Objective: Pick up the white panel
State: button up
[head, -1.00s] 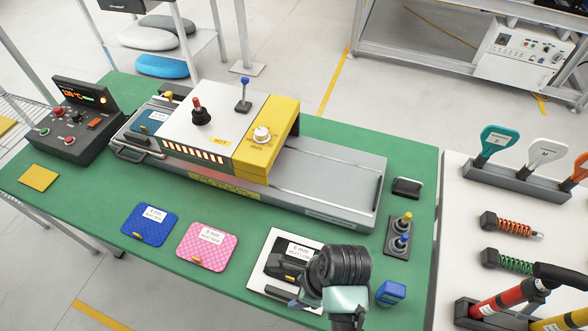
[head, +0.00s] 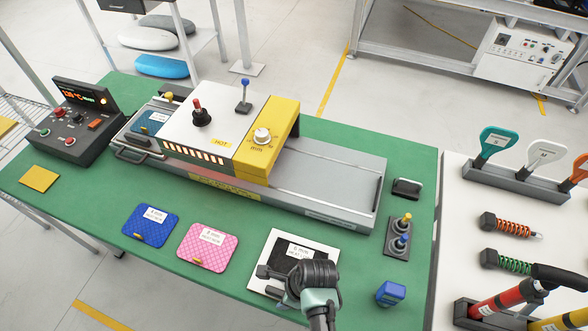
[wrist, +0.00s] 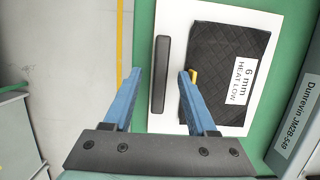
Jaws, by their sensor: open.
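The white panel (head: 266,252) lies flat at the front of the green bench. It carries a black quilted pad labelled "6 mm HEAT LOW" and a dark bar handle. In the wrist view the panel (wrist: 178,40) shows with its handle (wrist: 160,72) upright in the picture, left of the pad (wrist: 222,60). My gripper (head: 272,283) is over the panel's front left part. In the wrist view its open blue fingers (wrist: 158,82) appear on either side of the handle, with gaps. Contact height cannot be told.
A pink pad (head: 208,247) and a blue pad (head: 150,225) lie left of the panel. The heated press (head: 215,130) with its grey rail stands behind.

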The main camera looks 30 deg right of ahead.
grip_shut()
dwell(1.4)
